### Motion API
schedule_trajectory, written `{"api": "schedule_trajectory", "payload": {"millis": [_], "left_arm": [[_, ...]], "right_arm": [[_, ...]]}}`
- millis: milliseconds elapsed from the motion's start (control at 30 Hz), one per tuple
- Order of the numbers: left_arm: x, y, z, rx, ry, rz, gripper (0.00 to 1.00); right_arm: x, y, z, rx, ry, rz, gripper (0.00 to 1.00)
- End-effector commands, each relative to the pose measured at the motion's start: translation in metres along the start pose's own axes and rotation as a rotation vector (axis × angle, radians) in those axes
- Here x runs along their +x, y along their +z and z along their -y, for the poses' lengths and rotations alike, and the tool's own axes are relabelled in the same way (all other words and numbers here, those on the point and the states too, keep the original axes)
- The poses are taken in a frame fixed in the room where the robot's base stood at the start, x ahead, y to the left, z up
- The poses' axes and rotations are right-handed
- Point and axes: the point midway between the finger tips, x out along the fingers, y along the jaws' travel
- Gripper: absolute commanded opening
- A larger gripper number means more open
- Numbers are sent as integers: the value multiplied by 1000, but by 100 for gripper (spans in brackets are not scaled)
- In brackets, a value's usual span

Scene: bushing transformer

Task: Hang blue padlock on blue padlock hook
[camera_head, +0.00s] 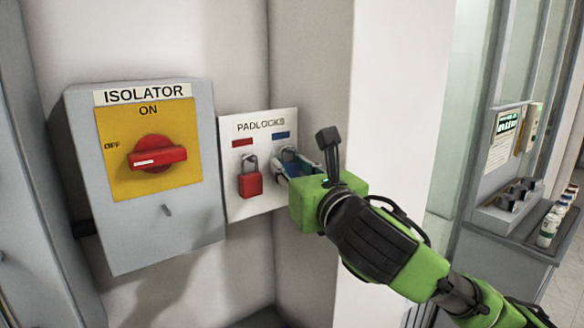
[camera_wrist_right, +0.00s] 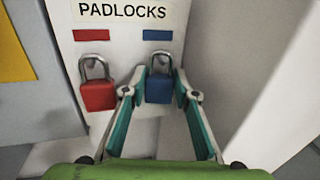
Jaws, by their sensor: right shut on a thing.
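The blue padlock (camera_wrist_right: 159,89) is between the fingertips of my right gripper (camera_wrist_right: 159,95) in the right wrist view, upright with its shackle at the top. It is at the padlock board (camera_head: 262,205), under the blue label (camera_wrist_right: 157,35). The hook is hidden, and I cannot tell whether the shackle is around it. In the head view my right gripper (camera_head: 285,172) reaches the board, and its wrist hides most of the padlock. My left gripper is not in view.
A red padlock (camera_head: 250,180) hangs under the red label (camera_head: 242,143), just left of the blue one. The isolator box (camera_head: 165,235) with its red handle (camera_head: 157,157) stands left of the board. A wall corner is close on the right.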

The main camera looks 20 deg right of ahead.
Motion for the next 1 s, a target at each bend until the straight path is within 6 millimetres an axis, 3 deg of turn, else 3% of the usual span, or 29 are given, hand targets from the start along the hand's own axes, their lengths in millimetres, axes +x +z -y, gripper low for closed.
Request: {"api": "schedule_trajectory", "payload": {"millis": [33,67,100,133,567,1000], "left_arm": [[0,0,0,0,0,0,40],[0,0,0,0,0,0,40],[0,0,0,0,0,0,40],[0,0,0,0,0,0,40],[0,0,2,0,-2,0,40],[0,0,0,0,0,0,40]], "right_arm": [[0,1,0,0,0,1,4],[0,1,0,0,0,1,32],[0,1,0,0,0,1,43],[0,1,0,0,0,1,47],[0,6,0,0,0,2,47],[0,74,0,0,0,5,47]]}}
